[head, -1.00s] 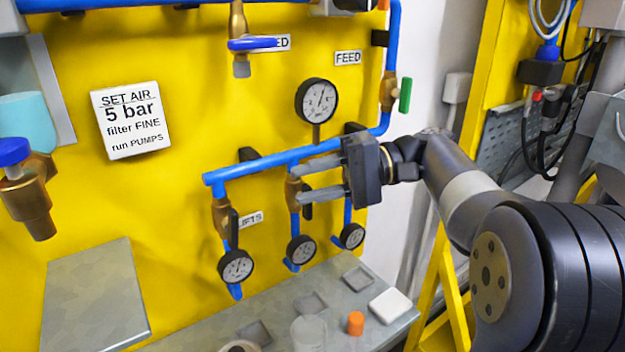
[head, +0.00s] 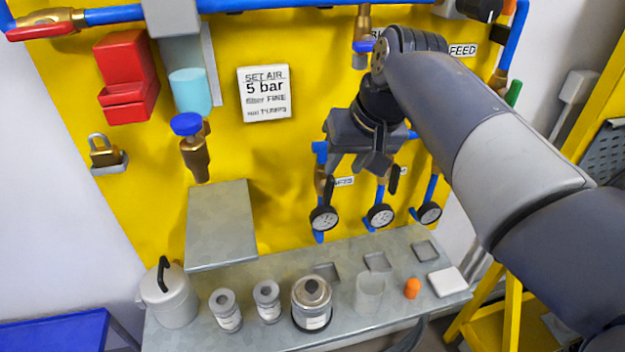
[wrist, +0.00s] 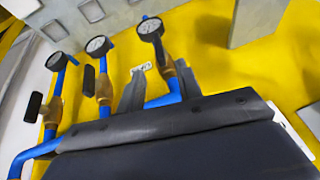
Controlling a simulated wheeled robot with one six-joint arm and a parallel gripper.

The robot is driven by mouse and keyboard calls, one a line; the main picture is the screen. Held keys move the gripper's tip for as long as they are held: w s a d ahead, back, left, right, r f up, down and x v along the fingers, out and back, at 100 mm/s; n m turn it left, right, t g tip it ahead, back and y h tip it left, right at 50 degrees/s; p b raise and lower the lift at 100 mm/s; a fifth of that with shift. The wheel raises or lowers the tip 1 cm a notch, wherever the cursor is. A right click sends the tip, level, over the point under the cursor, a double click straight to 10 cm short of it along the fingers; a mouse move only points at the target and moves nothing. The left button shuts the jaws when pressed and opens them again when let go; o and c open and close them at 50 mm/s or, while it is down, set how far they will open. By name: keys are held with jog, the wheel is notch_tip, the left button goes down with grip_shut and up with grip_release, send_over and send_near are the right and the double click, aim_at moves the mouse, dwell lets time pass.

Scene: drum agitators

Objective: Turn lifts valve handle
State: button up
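The lifts valve (head: 319,178) is a brass fitting on the leftmost of three blue drop pipes. Its black handle (head: 329,188) hangs roughly downward beside the LIFTS label (head: 343,181), above a round gauge (head: 324,217). My gripper (head: 357,162) points down in front of the header pipe, just above and right of this valve. Its two fingers are apart with nothing between them. In the wrist view, the lifts valve (wrist: 169,68) with its handle (wrist: 159,48) shows past the fingers of my gripper (wrist: 160,90). Part of the header pipe is hidden behind my gripper.
Two similar valves with gauges (head: 381,216) (head: 429,212) stand to the right. Below is a grey shelf (head: 270,265) with cans, a clear cup (head: 369,292) and an orange cap (head: 412,288). A sign (head: 265,93) and a blue-knobbed brass fitting (head: 194,155) are left.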

aim_at(333, 184)
jog(key=x, duration=1)
jog(key=shift+w+f+p, duration=0.2)
jog(key=shift+f+p, duration=0.1)
jog(key=shift+c, duration=0.3)
grip_shut()
